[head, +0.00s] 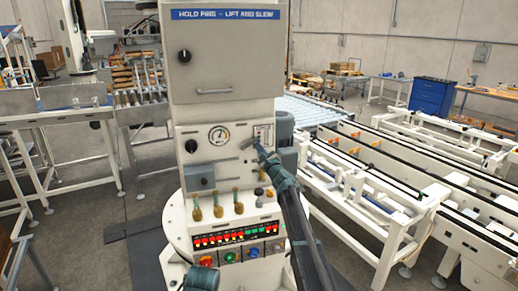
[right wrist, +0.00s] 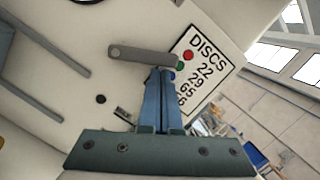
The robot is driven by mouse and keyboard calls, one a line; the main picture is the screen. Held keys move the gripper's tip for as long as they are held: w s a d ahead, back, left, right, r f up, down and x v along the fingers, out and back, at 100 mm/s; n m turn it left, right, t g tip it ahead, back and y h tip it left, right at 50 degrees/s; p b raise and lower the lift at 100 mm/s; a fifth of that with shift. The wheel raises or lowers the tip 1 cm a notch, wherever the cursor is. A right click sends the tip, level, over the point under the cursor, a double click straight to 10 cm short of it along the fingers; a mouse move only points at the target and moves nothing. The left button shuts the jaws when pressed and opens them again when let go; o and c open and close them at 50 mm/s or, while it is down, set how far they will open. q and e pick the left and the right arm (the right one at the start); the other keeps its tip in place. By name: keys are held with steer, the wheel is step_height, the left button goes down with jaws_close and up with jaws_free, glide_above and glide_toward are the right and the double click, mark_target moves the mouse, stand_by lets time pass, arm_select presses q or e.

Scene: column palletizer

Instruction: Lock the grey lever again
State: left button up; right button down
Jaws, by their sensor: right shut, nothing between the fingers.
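The grey lever (right wrist: 143,54) is on the cream cabinet face beside the DISCS label (right wrist: 208,68). In the right wrist view it lies nearly level, its right end over the label's edge by a red and a green dot. It shows small in the head view (head: 247,143), right of the gauge. My right gripper (right wrist: 161,70) is shut and empty, its blue fingertips just below the lever's right part; I cannot tell whether they touch it. In the head view the right gripper (head: 260,147) is at the panel.
White conveyor frames (head: 400,195) stand to the right.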

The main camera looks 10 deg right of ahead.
steer(key=shift+r+n+p, duration=0.25)
steer(key=shift+n+p, duration=0.05)
steer(key=shift+n, duration=0.1)
steer(key=shift+a+r+n+g+y+p, duration=0.1)
steer(key=shift+r+n+g+y+p, duration=0.2)
steer(key=shift+r+n+y+p, duration=0.5)
steer(key=n+p, duration=0.1)
steer(key=r+n+p, duration=0.1)
steer(key=n, duration=0.1)
steer(key=shift+a+n+g+p, duration=0.3)
steer(key=shift+a+g, duration=0.05)
steer(key=shift+g, duration=0.05)
steer(key=n+p, duration=0.1)
steer(key=a+r+n+p, duration=0.1)
steer(key=n, duration=0.1)
steer(key=shift+s+a+r+n+g+p, duration=0.1)
steer(key=shift+r+n+g+p, duration=0.1)
steer(key=shift+n+g+p, duration=0.15)
steer(key=shift+s+a+r+n+g+p, duration=0.1)
steer(key=shift+a+r+n+g+p, duration=0.1)
steer(key=shift+a+n+p, duration=0.4)
steer(key=shift+a+r+n+g+p, duration=0.15)
steer(key=shift+n+p, duration=0.25)
steer(key=shift+n, duration=0.45)
steer(key=shift+f, duration=0.1)
steer(key=shift+d, duration=0.1)
steer(key=v, duration=1.3)
steer(key=shift+s, duration=0.4)
